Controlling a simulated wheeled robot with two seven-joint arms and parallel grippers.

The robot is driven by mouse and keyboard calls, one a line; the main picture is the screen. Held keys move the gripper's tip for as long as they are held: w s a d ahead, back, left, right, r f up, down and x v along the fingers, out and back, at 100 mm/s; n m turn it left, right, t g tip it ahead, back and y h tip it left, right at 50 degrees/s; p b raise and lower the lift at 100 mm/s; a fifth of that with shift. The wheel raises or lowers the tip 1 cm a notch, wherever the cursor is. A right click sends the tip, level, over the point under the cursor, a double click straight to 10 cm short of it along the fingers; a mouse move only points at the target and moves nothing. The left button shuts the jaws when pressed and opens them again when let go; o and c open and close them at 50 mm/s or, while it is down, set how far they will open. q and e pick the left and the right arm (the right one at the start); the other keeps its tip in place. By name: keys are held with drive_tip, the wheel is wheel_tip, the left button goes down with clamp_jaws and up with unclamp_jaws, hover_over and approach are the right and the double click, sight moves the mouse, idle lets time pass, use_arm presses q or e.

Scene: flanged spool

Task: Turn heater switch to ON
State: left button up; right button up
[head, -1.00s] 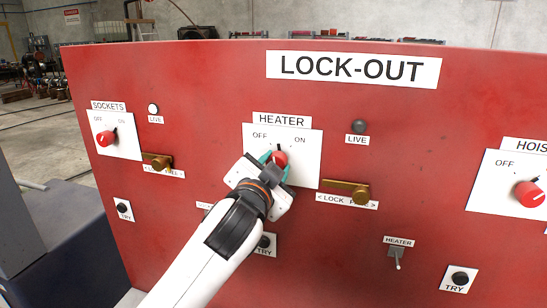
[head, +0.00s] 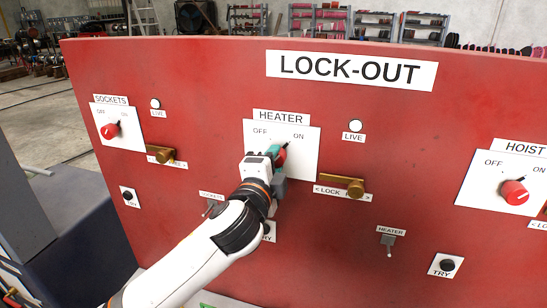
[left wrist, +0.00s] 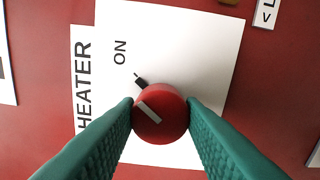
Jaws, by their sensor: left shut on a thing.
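The red heater knob (head: 281,156) sits on a white plate (head: 307,165) under the HEATER label. Its black pointer aims up and right, toward the ON marking (head: 298,136). My left gripper (head: 275,157) is shut on the knob from in front and partly hides it in the head view. In the left wrist view the red knob (left wrist: 160,114) is between my two green fingers, and its pointer (left wrist: 140,80) aims toward ON. The heater LIVE lamp (head: 355,126) is white. My right gripper is not in view.
The red LOCK-OUT panel (head: 200,90) also carries a sockets knob (head: 111,131) at left and a hoist knob (head: 514,191) at right. A brass lock lever (head: 355,188) sticks out right of the heater plate. A small heater toggle (head: 389,244) is below.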

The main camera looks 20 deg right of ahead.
use_arm(q)
drive_tip(key=shift+m, duration=0.3)
idle(0.4)
drive_tip(key=o, duration=1)
drive_tip(key=b+v, duration=0.3)
drive_tip(key=v, duration=0.9)
